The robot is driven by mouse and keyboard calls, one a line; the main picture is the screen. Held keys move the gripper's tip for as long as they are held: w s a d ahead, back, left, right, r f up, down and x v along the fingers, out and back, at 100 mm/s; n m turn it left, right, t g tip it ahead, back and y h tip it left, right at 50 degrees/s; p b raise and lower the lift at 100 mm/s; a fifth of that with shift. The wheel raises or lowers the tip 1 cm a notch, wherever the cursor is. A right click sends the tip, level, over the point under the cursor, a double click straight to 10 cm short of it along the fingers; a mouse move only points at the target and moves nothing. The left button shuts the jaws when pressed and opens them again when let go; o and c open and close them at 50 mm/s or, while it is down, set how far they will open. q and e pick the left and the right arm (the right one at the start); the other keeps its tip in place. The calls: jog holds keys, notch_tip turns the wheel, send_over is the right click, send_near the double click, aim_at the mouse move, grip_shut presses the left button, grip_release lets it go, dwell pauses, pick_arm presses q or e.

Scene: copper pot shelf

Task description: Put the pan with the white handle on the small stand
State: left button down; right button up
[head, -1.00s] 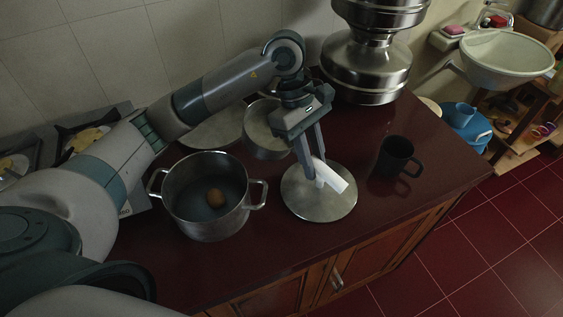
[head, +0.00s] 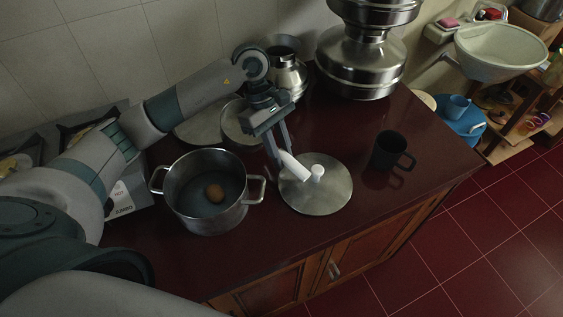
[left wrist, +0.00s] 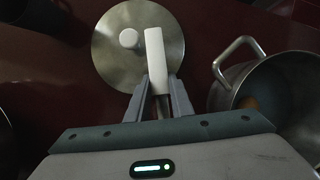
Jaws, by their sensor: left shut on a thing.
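The pan (head: 238,124) is a round metal pan behind my gripper in the head view. Its white handle (head: 292,166) points forward and right, and shows in the left wrist view (left wrist: 155,58). My left gripper (head: 278,155) is shut on this handle; its fingers pinch it in the left wrist view (left wrist: 160,93). The pan body is hidden there. Whether the pan touches the counter, I cannot tell. I cannot surely identify the small stand; a low cooker with plates (head: 124,196) stands at the left. My right gripper is not in view.
A flat lid with a white knob (head: 325,196) lies by the handle's end. A pot (head: 206,221) with a brown object inside stands left of it. A black mug (head: 388,153) is right. A large metal vessel (head: 360,68) and a jug (head: 288,78) stand behind.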

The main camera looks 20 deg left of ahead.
pick_arm(q)
jog(key=shift+f+p, duration=0.9)
jog(key=shift+f, duration=1)
jog(key=shift+f, duration=0.15)
jog(key=c, duration=1.6)
grip_release()
jog(key=shift+o, duration=0.2)
